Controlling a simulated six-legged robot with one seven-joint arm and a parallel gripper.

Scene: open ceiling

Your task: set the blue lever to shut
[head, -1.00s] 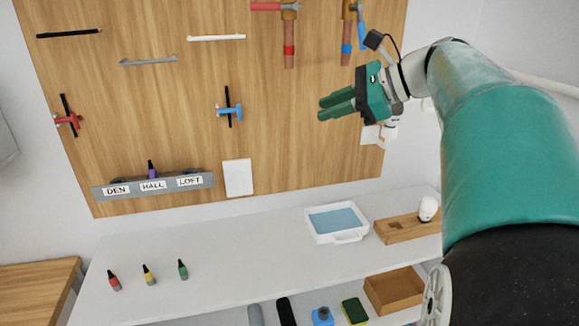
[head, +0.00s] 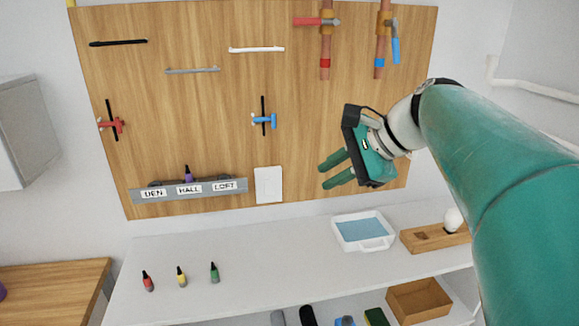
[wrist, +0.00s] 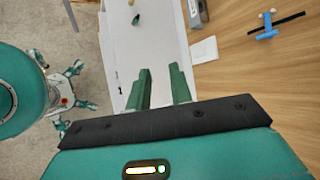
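The blue lever (head: 396,50) is on the right-hand copper pipe (head: 382,35), high on the right of the wooden board. It hangs down beside the pipe, roughly parallel to it. A blue band (head: 379,62) marks this pipe below the valve. My gripper (head: 326,174) is below and left of the lever, well apart from it, with its fingers pointing left. In the wrist view its two green fingers (wrist: 160,72) are apart with nothing between them. The lever is not in the wrist view.
Below are a shelf (head: 270,260) with bottles and a white tray (head: 390,244).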

